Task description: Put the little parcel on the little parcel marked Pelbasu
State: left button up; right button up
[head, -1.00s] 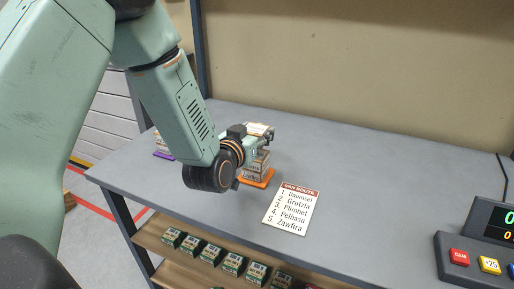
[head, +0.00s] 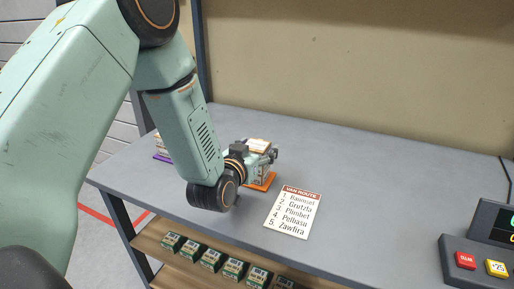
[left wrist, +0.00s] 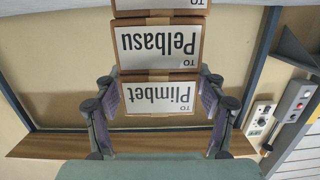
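In the left wrist view, which is upside down, a little parcel marked Plimbet (left wrist: 158,97) is between the two fingers of my left gripper (left wrist: 162,88). The pads appear to press on its sides. The little parcel marked Pelbasu (left wrist: 158,45) is directly under it; the two look in contact or nearly so. Another parcel (left wrist: 160,5) is below Pelbasu, its label cut off. In the head view my left gripper (head: 262,153) is around the top of this stack, which stands on an orange mat (head: 266,182). My gripper hides part of the stack. My right gripper is not in view.
A route card (head: 293,212) lies on the grey table (head: 365,190), listing Plimbet third and Pelbasu fourth. A purple mat (head: 162,156) with a partly hidden stack is at the left. Small boxes line the shelf (head: 150,240) below. A button console (head: 475,262) stands at the right.

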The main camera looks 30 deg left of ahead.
pick_arm(q)
jog(key=shift+s+d+r, duration=0.1)
jog(key=shift+s+r, duration=0.05)
jog(key=shift+r, duration=0.2)
jog(key=s, duration=0.4)
jog(key=s+r+p, duration=0.1)
jog(key=s, duration=0.3)
jog(key=s+p, duration=0.1)
jog(key=s, duration=0.2)
jog(key=shift+s+d+r, duration=0.4)
